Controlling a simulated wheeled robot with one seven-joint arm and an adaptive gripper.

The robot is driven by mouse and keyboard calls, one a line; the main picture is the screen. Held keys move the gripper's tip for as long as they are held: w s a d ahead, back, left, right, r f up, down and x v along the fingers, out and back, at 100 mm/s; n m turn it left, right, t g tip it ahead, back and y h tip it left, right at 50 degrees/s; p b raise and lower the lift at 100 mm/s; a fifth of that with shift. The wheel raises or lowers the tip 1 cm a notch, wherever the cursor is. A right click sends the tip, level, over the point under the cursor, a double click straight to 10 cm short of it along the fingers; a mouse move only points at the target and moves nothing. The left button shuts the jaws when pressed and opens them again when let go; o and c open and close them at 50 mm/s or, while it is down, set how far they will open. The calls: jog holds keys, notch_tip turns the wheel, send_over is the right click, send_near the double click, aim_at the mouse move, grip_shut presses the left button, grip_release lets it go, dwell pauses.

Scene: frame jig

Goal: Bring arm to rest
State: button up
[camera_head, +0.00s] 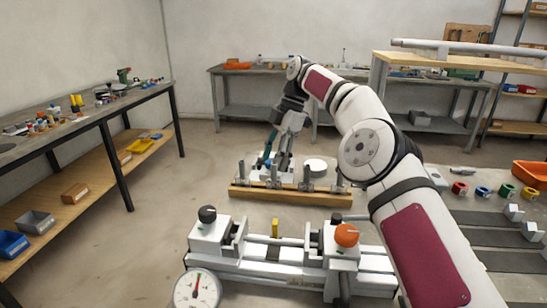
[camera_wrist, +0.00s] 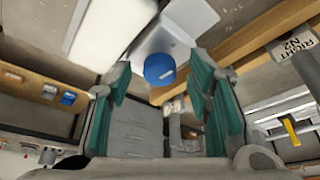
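My arm reaches from the right foreground toward the middle, with my gripper (camera_head: 278,155) pointing down above a white fixture (camera_head: 258,174) with a blue part on it. In the wrist view, the two teal-padded fingers of my gripper (camera_wrist: 160,88) are spread well apart. A blue round knob (camera_wrist: 160,69) on a white block (camera_wrist: 182,32) shows beyond the gap between them. Nothing is visibly held. Whether the fingers touch the fixture cannot be told.
A wooden rail (camera_head: 290,194) with several upright metal posts stands beneath my gripper. A white jig (camera_head: 290,262) with a dial gauge (camera_head: 197,289) and an orange knob (camera_head: 346,235) lies in front. A workbench (camera_head: 85,125) stands left. Open floor lies between.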

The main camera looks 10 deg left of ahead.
jog(key=shift+m+t+h, duration=0.3)
jog(key=shift+m+h, duration=0.1)
jog(key=shift+m, duration=0.3)
jog(key=s+r, duration=0.1)
jog(key=r, duration=0.2)
jog(key=s+r, duration=0.1)
jog(key=r, duration=0.1)
jog(key=shift+s+d+r, duration=0.15)
jog(key=shift+s+d, duration=0.05)
jog(key=shift+s, duration=0.15)
jog(key=s+d+r+m+t+h, duration=0.1)
jog(key=s+d+r+m+h, duration=0.1)
jog(key=s+d+r+m, duration=0.6)
jog(key=s+d+r+m+t+h, duration=0.1)
jog(key=s+d+r+m, duration=0.3)
jog(key=s, duration=0.7)
jog(key=s+d+f+m+t, duration=0.1)
jog(key=s+d+f+m, duration=0.35)
jog(key=s, duration=0.45)
jog(key=s+d+f+m, duration=0.4)
jog(key=s+d, duration=0.1)
jog(key=s, duration=0.5)
jog(key=s+d+f+m+t, duration=0.1)
jog(key=s+d+f+m, duration=0.35)
jog(key=s, duration=0.45)
notch_tip(320, 180, up, 16)
jog(key=t+p, duration=0.2)
jog(key=p, duration=1.2)
jog(key=shift+d+n, duration=0.25)
jog(key=shift+n, duration=0.15)
